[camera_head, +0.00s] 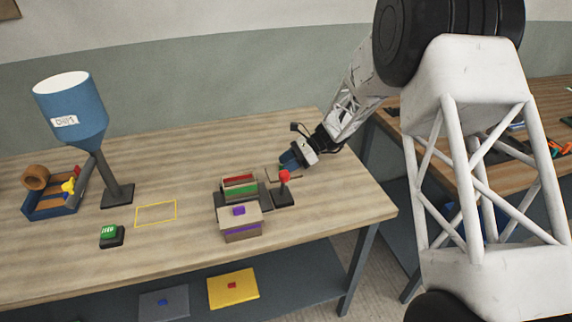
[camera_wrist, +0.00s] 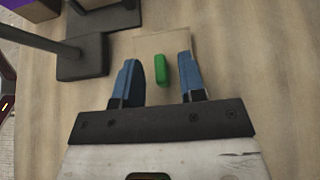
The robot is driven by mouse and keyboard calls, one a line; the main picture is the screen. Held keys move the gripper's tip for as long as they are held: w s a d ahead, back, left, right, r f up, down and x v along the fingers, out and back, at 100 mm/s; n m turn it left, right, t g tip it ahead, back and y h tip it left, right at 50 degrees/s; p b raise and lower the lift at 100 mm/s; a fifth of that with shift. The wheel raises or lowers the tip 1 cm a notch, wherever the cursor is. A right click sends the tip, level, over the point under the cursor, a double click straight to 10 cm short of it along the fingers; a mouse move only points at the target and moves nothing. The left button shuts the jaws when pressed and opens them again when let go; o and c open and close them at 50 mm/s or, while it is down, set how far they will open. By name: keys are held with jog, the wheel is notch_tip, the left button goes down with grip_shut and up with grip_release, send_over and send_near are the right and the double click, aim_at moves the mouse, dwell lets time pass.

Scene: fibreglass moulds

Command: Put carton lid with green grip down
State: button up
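The carton lid (camera_wrist: 184,42) is a flat tan board with a green grip (camera_wrist: 161,69) on its middle, and it appears to lie on the wooden table. My gripper (camera_wrist: 158,60) is open, with one blue finger on each side of the green grip and a gap on both sides. In the head view my gripper (camera_head: 290,160) is low over the table's back right part, behind the red-knobbed lever. The lid is mostly hidden there by the gripper and the lever. An open carton (camera_head: 240,188) with red and green inside stands just left of the lever.
The lever (camera_head: 284,188) stands close in front of my gripper. A box with a purple grip (camera_head: 239,224) is in front of the carton. A blue hopper (camera_head: 75,110), a green button (camera_head: 110,235) and a yellow outline (camera_head: 156,213) are on the left. The table's back middle is clear.

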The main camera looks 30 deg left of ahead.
jog(key=v, duration=1.1)
jog(key=shift+w+d, duration=0.1)
dwell(0.5)
jog(key=shift+r, duration=0.1)
jog(key=s+d+r+n+t+h, duration=0.1)
jog(key=s+d+r+t, duration=0.1)
jog(key=s+d+r, duration=0.6)
jog(key=s+d+r+n+t+h, duration=0.2)
jog(key=s+d+r, duration=0.15)
jog(key=d, duration=0.75)
jog(key=s+d+r+n+t+h, duration=0.15)
jog(key=s+d+r, duration=0.25)
jog(key=d+r, duration=0.45)
jog(key=s+d+n+t+h, duration=0.2)
jog(key=s+d, duration=0.9)
jog(key=s, duration=0.2)
jog(key=s+d+f+n+t+h, duration=0.1)
jog(key=s+d+n+t+h, duration=0.1)
jog(key=s+d, duration=0.8)
jog(key=s+t, duration=0.1)
jog(key=s, duration=0.2)
jog(key=shift+s+d+f+t, duration=0.2)
jog(key=shift+d+f+t, duration=0.05)
jog(key=shift+d+t, duration=0.15)
